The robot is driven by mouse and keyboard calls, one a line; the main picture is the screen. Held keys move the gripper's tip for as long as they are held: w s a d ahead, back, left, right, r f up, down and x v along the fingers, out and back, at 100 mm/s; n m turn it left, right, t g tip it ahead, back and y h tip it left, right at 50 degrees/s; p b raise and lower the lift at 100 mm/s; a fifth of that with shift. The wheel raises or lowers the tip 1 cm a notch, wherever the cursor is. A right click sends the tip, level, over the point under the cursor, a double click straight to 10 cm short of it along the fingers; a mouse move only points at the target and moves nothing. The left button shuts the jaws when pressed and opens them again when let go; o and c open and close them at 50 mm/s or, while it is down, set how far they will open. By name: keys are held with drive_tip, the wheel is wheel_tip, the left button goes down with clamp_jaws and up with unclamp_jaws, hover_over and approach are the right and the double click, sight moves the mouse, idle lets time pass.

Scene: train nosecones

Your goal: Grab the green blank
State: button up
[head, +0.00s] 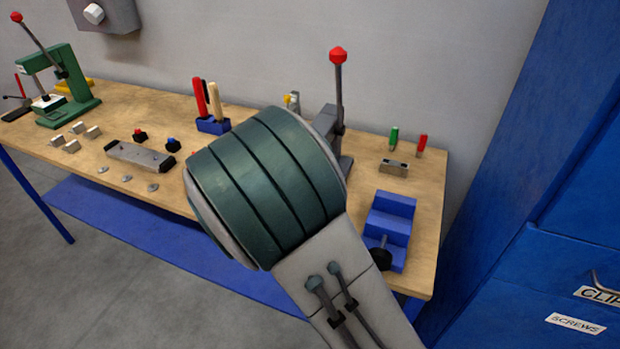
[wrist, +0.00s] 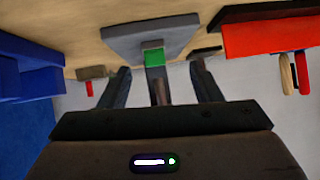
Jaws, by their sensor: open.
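A small bright green block, which looks like the green blank (wrist: 153,55), shows in the wrist view at the grey base (wrist: 125,44) of a press-like fixture. My gripper (wrist: 160,66) is open, one finger on each side of the green block's line of sight. I see no contact, and the gap in depth is hard to tell. A grey post stands between the fingers in the picture. In the head view my arm hides the gripper, the blank and most of the fixture; its red-knobbed lever (head: 338,88) shows.
A blue vise (head: 388,228) stands at the bench's right end. Upright green (head: 393,138) and red (head: 421,145) handles stand behind a small metal block (head: 394,168). A red block (wrist: 262,40) is at the right in the wrist view. A blue cabinet (head: 560,170) borders the bench.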

drive_tip(key=w, duration=0.2)
drive_tip(key=w+d+f+t+h, duration=0.1)
drive_tip(key=w, duration=0.1)
drive_tip(key=w+t+h, duration=0.1)
drive_tip(key=w, duration=0.1)
drive_tip(key=shift+w+d+f+p, duration=0.25)
drive_tip(key=shift+w+f+p, duration=0.1)
drive_tip(key=shift+w+p, duration=0.05)
drive_tip(key=shift+d+p+x, duration=0.2)
drive_tip(key=shift+p+x, duration=0.1)
drive_tip(key=shift+x, duration=1.05)
drive_tip(key=shift+d+p+x, duration=0.2)
drive_tip(key=shift+p+x, duration=0.1)
drive_tip(key=shift+x, duration=1.05)
drive_tip(key=shift+s, duration=0.15)
drive_tip(key=c, duration=1.1)
drive_tip(key=shift+r, duration=0.2)
